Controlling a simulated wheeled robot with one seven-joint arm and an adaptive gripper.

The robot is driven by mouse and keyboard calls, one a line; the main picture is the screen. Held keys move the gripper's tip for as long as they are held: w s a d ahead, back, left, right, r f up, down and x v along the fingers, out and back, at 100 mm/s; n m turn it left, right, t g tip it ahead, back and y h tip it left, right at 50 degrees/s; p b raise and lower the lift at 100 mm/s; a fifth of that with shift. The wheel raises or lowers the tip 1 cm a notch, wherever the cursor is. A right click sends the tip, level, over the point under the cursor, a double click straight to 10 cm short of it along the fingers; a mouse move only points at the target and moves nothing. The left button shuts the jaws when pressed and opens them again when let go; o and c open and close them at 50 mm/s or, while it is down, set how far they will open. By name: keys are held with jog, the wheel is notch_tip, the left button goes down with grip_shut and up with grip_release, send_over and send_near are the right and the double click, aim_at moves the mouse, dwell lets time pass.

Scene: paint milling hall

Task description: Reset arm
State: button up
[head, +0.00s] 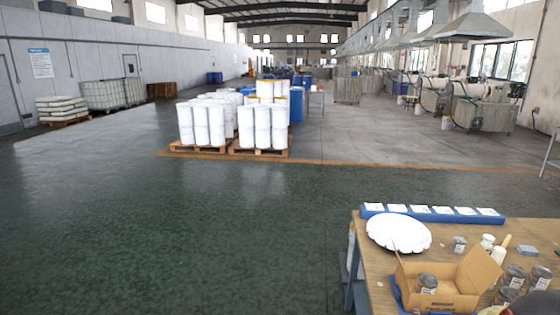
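My gripper is not in view in the head picture. A dark rounded shape (538,305) shows at the bottom right corner, cut off by the frame; I cannot tell what it is. A wooden-topped workbench (375,262) stands at the lower right. On it are an open cardboard box (455,277) with a jar (427,283) in it, a white scalloped dish (398,232) and a blue strip with several white cards (433,214).
Several jars (514,276), a white bottle (499,253) and a small blue block (527,250) crowd the bench's right side. White drums (263,126) stand on pallets (205,152) mid-hall. Milling machines (482,106) line the right. The green floor (170,235) left of the bench is clear.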

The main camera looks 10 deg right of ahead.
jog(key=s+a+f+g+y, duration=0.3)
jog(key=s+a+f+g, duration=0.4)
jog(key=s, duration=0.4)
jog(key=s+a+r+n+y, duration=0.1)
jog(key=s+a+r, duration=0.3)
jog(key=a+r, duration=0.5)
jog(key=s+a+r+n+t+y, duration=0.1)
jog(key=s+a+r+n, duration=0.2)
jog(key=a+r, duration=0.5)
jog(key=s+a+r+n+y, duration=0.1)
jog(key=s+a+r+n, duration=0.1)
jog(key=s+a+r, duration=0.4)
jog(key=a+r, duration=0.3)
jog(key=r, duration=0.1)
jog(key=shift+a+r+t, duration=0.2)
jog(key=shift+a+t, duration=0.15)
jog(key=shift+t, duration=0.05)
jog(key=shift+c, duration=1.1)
